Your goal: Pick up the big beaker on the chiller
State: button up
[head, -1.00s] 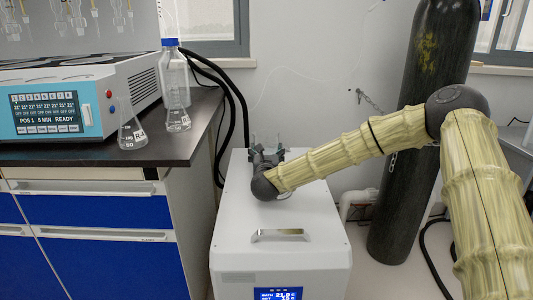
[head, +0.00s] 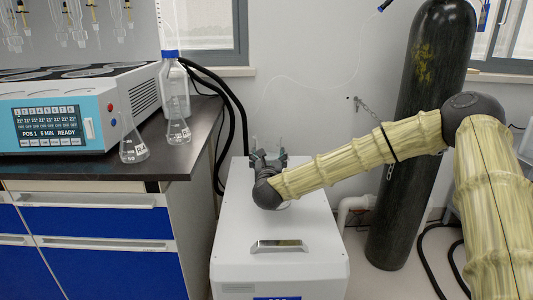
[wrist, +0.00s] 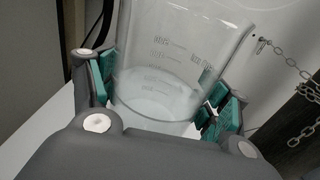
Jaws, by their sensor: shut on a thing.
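The big beaker (wrist: 165,70) is clear glass with printed volume marks, and it fills the middle of the wrist view. In the head view its rim (head: 266,143) shows faintly above my gripper. My gripper (head: 268,160) is over the back part of the white chiller (head: 280,225). In the wrist view its green-padded fingers (wrist: 160,95) press on both sides of the beaker, so it is shut on it. The beaker looks upright in the head view. Whether its base touches the chiller top is hidden behind the gripper.
The bench (head: 190,150) at left holds a multi distiller (head: 75,115), a small conical flask (head: 133,145), another flask (head: 178,130) and a blue-capped bottle (head: 173,85). A dark gas cylinder (head: 415,140) with a chain stands behind my arm. Black hoses (head: 235,120) run behind the chiller.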

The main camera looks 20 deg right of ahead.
jog(key=shift+s+a+r+p, duration=0.15)
jog(key=shift+s+p, duration=0.3)
jog(key=shift+s, duration=1.5)
jog(key=shift+s+a+r+p, duration=0.1)
jog(key=shift+s+r+p, duration=0.3)
jog(key=shift+s, duration=1.6)
jog(key=shift+s+a+r+p, duration=0.1)
jog(key=shift+s+p, duration=0.45)
jog(key=shift+s, duration=1.4)
